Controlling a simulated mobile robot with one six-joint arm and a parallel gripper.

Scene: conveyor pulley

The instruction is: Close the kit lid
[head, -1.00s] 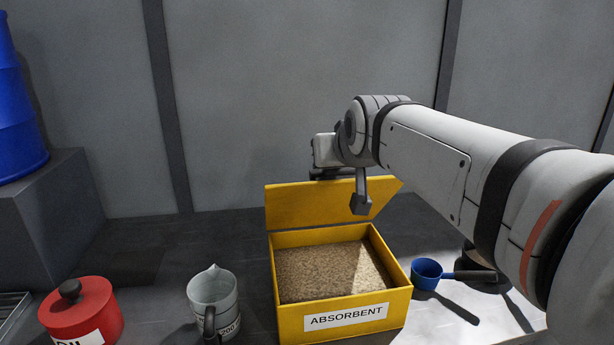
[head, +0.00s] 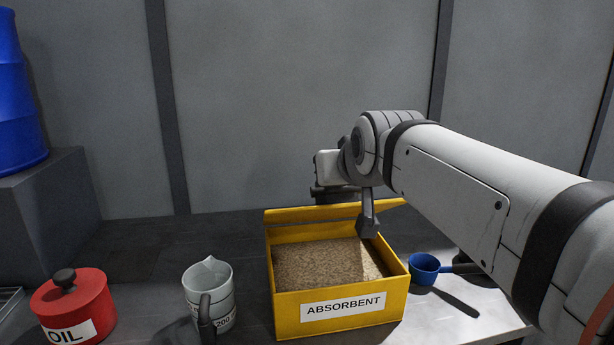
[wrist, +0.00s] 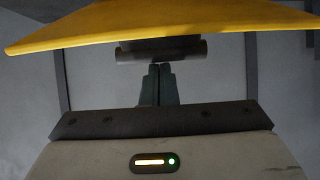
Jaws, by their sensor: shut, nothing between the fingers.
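The kit is a yellow box (head: 287,312) labelled ABSORBENT, full of brown granules, in the middle of the head view. Its yellow lid (head: 300,214) is open and shows as a thin, foreshortened band along the back edge. My gripper (wrist: 158,70) is shut and empty, with its fingers together in the wrist view. The lid also crosses the top of the wrist view (wrist: 160,25), just past the fingertips. I cannot tell whether they touch.
A grey measuring jug (head: 208,290) and a red OIL can (head: 75,305) stand left of the box. A blue scoop (head: 424,268) lies close to its right side, under my arm. A grey wall (head: 290,100) rises behind the bench.

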